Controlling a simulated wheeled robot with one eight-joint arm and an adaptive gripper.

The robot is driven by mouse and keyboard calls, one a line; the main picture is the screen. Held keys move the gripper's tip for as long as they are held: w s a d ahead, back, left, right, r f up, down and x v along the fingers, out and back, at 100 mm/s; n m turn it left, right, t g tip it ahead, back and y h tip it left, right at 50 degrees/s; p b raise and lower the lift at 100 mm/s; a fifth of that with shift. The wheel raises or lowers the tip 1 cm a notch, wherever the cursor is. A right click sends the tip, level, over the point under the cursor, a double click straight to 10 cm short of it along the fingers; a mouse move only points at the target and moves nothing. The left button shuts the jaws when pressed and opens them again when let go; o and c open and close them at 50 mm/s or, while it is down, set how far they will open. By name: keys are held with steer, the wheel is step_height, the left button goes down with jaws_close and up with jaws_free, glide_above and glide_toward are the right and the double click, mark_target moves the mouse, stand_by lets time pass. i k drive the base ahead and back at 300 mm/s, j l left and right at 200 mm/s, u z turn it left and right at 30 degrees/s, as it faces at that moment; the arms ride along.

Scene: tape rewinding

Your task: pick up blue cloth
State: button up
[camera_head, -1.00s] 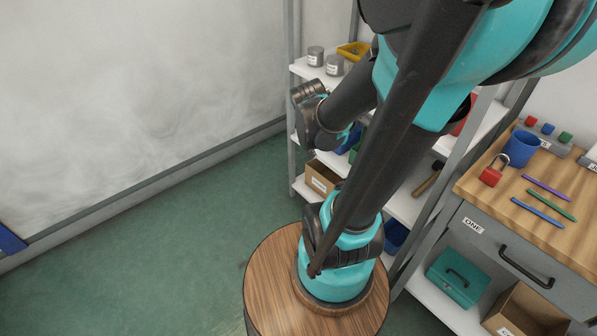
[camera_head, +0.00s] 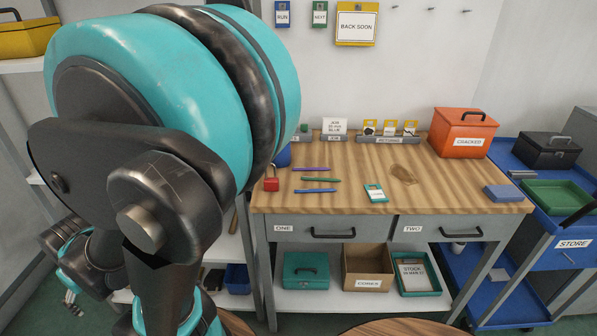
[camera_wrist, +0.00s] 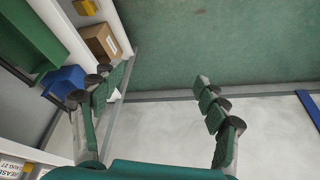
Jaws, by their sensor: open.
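A flat blue folded piece (camera_head: 503,192), which looks like the blue cloth, lies on the right end of the wooden workbench top (camera_head: 440,185) in the head view. It does not show in the wrist view. My gripper (camera_wrist: 160,80) is open and empty in the wrist view, its green-padded fingers spread wide. It hangs away from the bench, over the green floor, with shelves to its left in that view. In the head view my arm fills the left side.
An orange box (camera_head: 462,133) marked CRACKED stands behind the blue piece. Pens, a red padlock (camera_head: 271,184) and a small teal-and-white card (camera_head: 375,193) lie on the bench. A blue cart (camera_head: 510,155) with a green tray (camera_head: 557,196) stands to the right.

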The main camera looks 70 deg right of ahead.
mark_target(498, 193)
steer(key=z, duration=4)
